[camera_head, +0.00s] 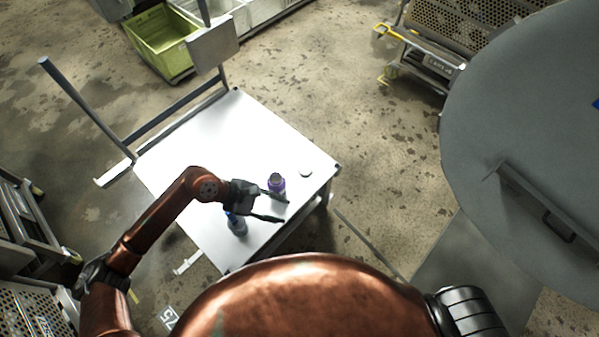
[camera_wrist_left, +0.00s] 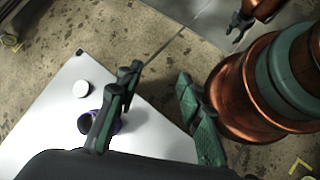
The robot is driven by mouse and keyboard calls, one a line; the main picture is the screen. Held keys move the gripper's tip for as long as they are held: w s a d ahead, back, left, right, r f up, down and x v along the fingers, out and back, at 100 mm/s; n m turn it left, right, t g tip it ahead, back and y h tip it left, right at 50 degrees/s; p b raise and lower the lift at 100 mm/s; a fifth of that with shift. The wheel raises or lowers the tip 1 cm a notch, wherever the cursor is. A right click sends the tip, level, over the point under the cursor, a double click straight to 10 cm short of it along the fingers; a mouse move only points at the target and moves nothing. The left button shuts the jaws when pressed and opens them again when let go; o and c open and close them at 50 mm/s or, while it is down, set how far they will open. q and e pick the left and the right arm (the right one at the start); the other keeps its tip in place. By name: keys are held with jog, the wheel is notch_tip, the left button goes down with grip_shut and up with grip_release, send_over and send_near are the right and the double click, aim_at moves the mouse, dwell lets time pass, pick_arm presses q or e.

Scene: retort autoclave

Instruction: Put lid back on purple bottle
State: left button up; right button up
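The purple bottle (camera_head: 276,184) stands upright on the white table, just beyond the fingers of my left gripper (camera_head: 283,209). In the left wrist view the purple bottle (camera_wrist_left: 85,122) is partly hidden behind one finger. A round white lid (camera_head: 305,173) lies flat on the table near its right corner, apart from the bottle; it also shows in the left wrist view (camera_wrist_left: 80,89). My left gripper is open, with its fingers spread and nothing between them (camera_wrist_left: 157,77). My right gripper (camera_wrist_left: 240,24) shows small at the top right of the left wrist view; its opening is unclear.
A blue bottle (camera_head: 237,225) stands on the table (camera_head: 232,130) close to my left gripper, partly covered by it. A grey panel (camera_head: 212,43) rises on a post behind the table. A green crate (camera_head: 160,42) is beyond. A large round grey door (camera_head: 530,120) is right.

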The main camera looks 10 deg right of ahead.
pick_arm(q)
jog(key=w+d+r+n+t+h, duration=0.25)
jog(key=d+r+n+h, duration=0.45)
jog(key=r, duration=0.4)
jog(key=w+a+r+n+t+h, duration=0.1)
jog(key=w+a+r+n+t, duration=0.4)
jog(key=w+a+n+t, duration=0.65)
jog(key=w+a+f+n+t+y, duration=0.1)
jog(key=a+f+n+t+y, duration=0.2)
jog(key=a+n, duration=0.45)
jog(key=w+a+f+n+t+y, duration=0.2)
jog(key=a+f+n+y, duration=0.3)
jog(key=n, duration=0.6)
jog(key=s+a+f+n+g+y, duration=0.35)
jog(key=a+f+n+y, duration=0.55)
jog(key=a+f, duration=0.35)
jog(key=s+a+f+n+g+y, duration=0.1)
jog(key=s+a+f+n+g, duration=0.4)
jog(key=s+f, duration=0.55)
jog(key=s+a+f+n+g, duration=0.3)
jog(key=s+f+n, duration=0.3)
jog(key=s+f, duration=0.45)
jog(key=s+d+f+n+g+h, duration=0.1)
jog(key=s+f+g, duration=0.5)
jog(key=s+f, duration=2.8)
jog(key=s+n, duration=0.1)
jog(key=s, duration=0.2)
jog(key=shift+s+d+n+h, duration=0.15)
jog(key=shift+s+n+h, duration=0.05)
jog(key=shift+n+h, duration=0.1)
